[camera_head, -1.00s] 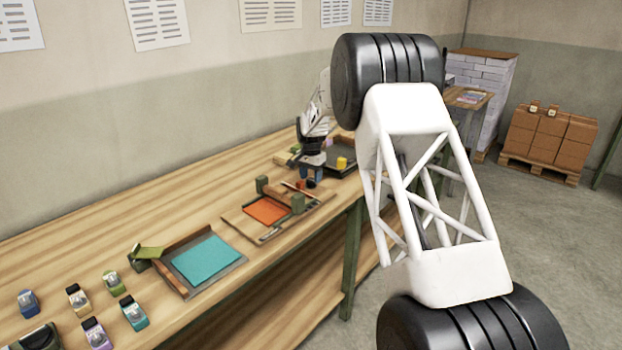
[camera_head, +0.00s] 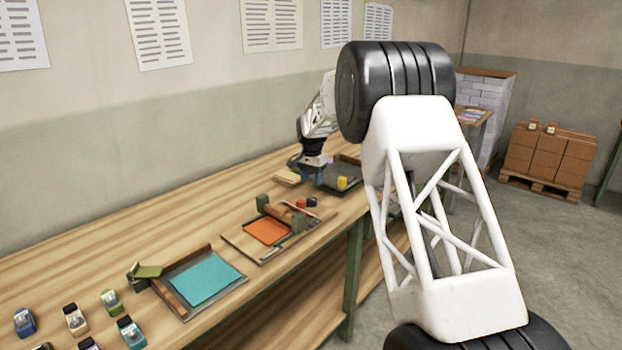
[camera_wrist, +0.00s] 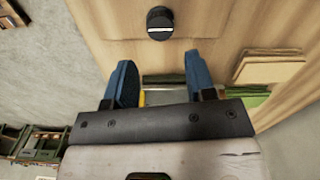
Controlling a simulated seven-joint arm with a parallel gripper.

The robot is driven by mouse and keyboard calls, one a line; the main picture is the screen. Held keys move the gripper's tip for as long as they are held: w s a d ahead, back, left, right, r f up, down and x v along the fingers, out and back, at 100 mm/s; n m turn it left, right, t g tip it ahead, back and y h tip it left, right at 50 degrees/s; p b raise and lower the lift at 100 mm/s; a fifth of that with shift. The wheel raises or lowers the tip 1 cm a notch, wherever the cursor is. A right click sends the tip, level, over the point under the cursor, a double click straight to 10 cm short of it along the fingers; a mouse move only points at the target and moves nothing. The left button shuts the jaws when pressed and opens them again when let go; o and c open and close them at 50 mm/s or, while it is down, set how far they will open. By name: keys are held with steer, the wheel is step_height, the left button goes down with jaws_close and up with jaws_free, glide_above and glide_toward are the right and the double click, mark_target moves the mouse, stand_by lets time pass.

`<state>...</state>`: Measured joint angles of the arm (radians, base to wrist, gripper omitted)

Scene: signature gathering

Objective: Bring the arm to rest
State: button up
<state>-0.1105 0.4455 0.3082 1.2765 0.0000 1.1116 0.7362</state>
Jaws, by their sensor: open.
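My gripper (camera_head: 313,175) is above the far part of the wooden workbench (camera_head: 100,265) in the head view, beside a dark tray (camera_head: 343,187) with a yellow block (camera_head: 342,183) in it. In the wrist view my gripper (camera_wrist: 157,72) shows two blue fingers spread apart with nothing between them. A black round knob-like object (camera_wrist: 159,23) stands on the wood beyond the fingertips. My arm links cover part of the bench in the head view.
A tray with a teal sheet (camera_head: 205,277) and a board with an orange sheet (camera_head: 267,231) lie nearer on the bench. Several small coloured bottles stand at the lower left. Stacked boxes (camera_head: 547,155) stand on the floor at right.

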steer(key=shift+s, duration=0.1)
steer(key=s+d+r+n, duration=0.1)
steer(key=s+d+r, duration=0.2)
steer(key=s+r, duration=0.55)
steer(key=s+d+r+n+t, duration=0.1)
steer(key=s+d+r, duration=0.15)
steer(key=s, duration=1.15)
steer(key=s+d+r+n, duration=0.1)
steer(key=s+d+r, duration=0.1)
steer(key=s+r, duration=0.65)
steer(key=s+d+f+n, duration=0.1)
steer(key=s+f, duration=0.2)
steer(key=s, duration=0.9)
steer(key=s+d+f+n+t, duration=0.1)
steer(key=s+f, duration=0.2)
steer(key=s, duration=1)
steer(key=s+d+f+n, duration=0.2)
steer(key=s, duration=1.1)
steer(key=shift+f+t, duration=0.3)
steer(key=shift+f, duration=0.1)
